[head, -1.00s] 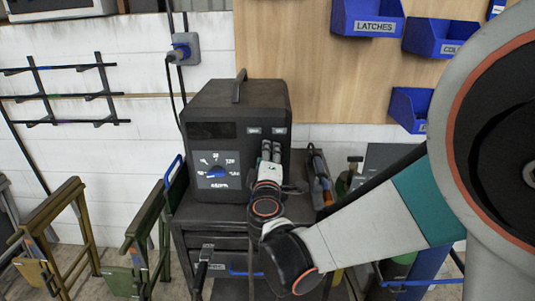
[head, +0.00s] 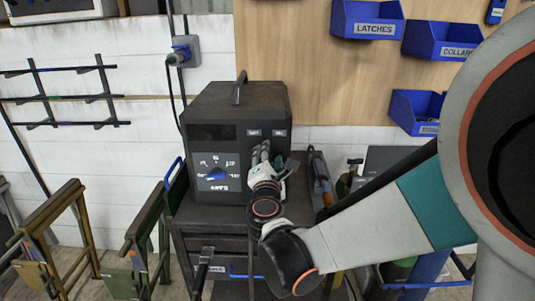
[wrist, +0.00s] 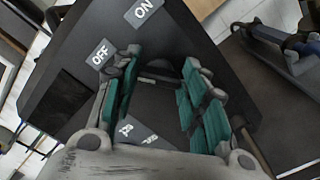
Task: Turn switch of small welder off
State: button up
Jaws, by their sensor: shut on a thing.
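The small welder (head: 215,110) is a dark box with a handle on top and a blue AMPS dial (head: 217,173) on its front. Its OFF label (wrist: 101,55) and ON label (wrist: 143,12) show in the wrist view, beyond the fingertips. My gripper (head: 264,152) is at the right part of the welder's front, below the two labels. In the wrist view my gripper (wrist: 162,68) has its teal-padded fingers on both sides of a dark switch (wrist: 158,77), closed on it. The fingers hide part of the switch, so its exact setting is unclear.
The welder stands on a dark cart with drawers (head: 222,231). A torch-like tool (head: 319,178) hangs right of the welder. Blue bins (head: 367,17) are on the wooden board above. Folded stands (head: 78,230) are at left. A plug and cable are on the wall.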

jog(key=shift+n, duration=0.6)
jog(key=o, duration=1.1)
jog(key=shift+c, duration=0.2)
